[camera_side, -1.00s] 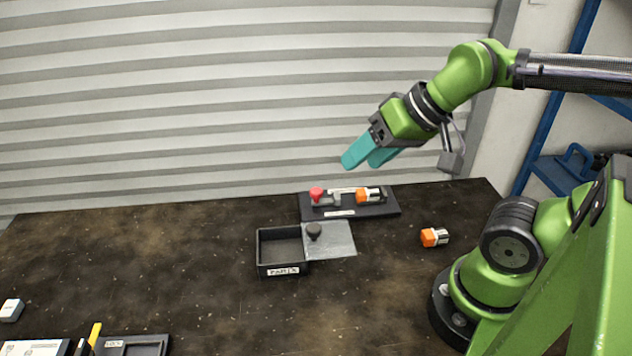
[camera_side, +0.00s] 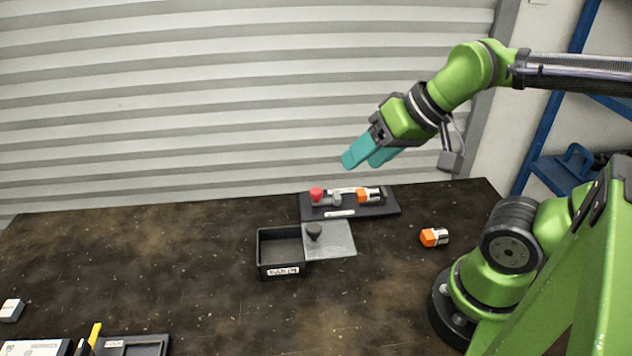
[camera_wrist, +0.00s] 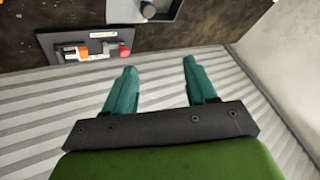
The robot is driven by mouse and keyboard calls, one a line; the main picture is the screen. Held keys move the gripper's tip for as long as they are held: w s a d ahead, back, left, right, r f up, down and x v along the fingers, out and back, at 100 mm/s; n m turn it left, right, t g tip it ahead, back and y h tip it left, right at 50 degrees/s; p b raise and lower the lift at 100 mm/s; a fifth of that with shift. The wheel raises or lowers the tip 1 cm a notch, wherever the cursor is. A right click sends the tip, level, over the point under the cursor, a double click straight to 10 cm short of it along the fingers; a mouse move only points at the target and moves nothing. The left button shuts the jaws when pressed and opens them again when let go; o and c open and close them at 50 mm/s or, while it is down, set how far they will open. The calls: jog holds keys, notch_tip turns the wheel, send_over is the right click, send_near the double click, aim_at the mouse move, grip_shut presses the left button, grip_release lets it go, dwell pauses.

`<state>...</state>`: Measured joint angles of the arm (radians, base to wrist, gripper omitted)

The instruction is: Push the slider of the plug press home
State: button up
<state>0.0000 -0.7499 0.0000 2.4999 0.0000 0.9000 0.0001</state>
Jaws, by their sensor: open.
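The plug press is a dark base plate (camera_side: 372,210) near the back edge of the table. On it sits a grey slider (camera_side: 326,201) with a red knob (camera_side: 316,193) at its left end. An orange and white plug (camera_side: 369,195) lies on the right part of the plate, with a small gap between it and the slider. My gripper (camera_side: 368,157) is open and empty, in the air above and behind the press. In the wrist view its two teal fingers (camera_wrist: 158,75) are spread apart, and the press (camera_wrist: 52,43) with its red knob (camera_wrist: 124,50) shows at upper left.
A black open box (camera_side: 281,271) with a clear lid (camera_side: 338,240) and dark knob (camera_side: 314,230) stands in front of the press. A loose orange and white plug (camera_side: 434,237) lies to the right. A black tray (camera_side: 150,346) is at front left. The ribbed wall (camera_side: 180,100) rises behind the table.

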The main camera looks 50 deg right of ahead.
jog(key=shift+o, duration=0.2)
jog(key=n+g+h, duration=0.2)
jog(key=n+g, duration=0.1)
jog(key=g, duration=0.4)
send_near(316, 189)
notch_tip(316, 189, down, 8)
jog(key=shift+w+a+f, duration=0.1)
jog(key=shift+f, duration=0.1)
grip_shut()
